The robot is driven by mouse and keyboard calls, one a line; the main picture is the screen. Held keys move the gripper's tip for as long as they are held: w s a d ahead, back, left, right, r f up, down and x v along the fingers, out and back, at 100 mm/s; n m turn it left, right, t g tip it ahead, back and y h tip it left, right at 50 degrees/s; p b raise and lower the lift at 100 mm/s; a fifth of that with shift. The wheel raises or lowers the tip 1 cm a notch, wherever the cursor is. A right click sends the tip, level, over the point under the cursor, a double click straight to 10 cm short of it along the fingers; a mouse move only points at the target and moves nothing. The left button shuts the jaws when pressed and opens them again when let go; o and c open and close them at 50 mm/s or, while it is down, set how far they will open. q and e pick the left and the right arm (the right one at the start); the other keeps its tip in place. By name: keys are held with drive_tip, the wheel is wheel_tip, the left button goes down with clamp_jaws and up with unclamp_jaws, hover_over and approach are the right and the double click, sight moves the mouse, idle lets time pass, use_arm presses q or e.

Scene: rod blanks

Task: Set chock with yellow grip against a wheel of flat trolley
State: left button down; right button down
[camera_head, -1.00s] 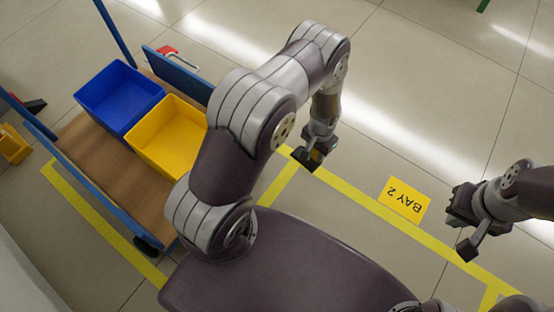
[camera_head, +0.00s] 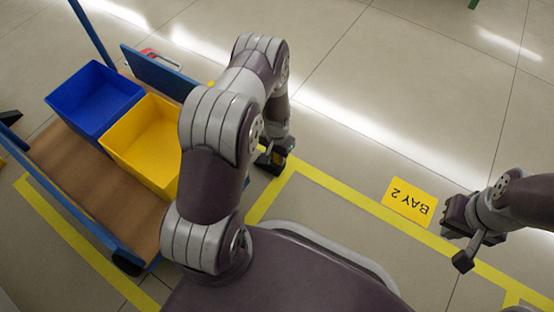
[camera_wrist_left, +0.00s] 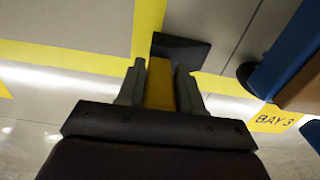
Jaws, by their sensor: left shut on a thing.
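My left gripper (camera_head: 272,160) is shut on the yellow grip (camera_wrist_left: 160,88) of the chock. The chock's dark body (camera_wrist_left: 180,50) shows beyond the fingertips in the left wrist view. In the head view the gripper is just right of the flat trolley, partly hidden by my own arm. The flat trolley (camera_head: 85,190) has a brown deck and blue ends. One dark wheel (camera_head: 127,264) shows at its near corner; a dark wheel (camera_wrist_left: 246,74) also shows in the left wrist view, right of the chock and apart from it. My right gripper (camera_head: 462,238) is away at the right; its opening is unclear.
A blue bin (camera_head: 95,98) and a yellow bin (camera_head: 145,145) stand on the trolley. A red and grey object (camera_head: 155,57) lies behind it. Yellow floor lines and a BAY 2 sign (camera_head: 408,202) mark the floor, which is clear at the right.

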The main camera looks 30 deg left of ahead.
use_arm(q)
drive_tip(key=shift+w+p, duration=0.1)
drive_tip(key=shift+p, duration=0.2)
drive_tip(key=shift+f, duration=0.2)
drive_tip(key=c, duration=0.7)
unclamp_jaws()
drive_tip(key=shift+c, duration=0.2)
use_arm(e)
drive_tip(key=shift+f, duration=0.1)
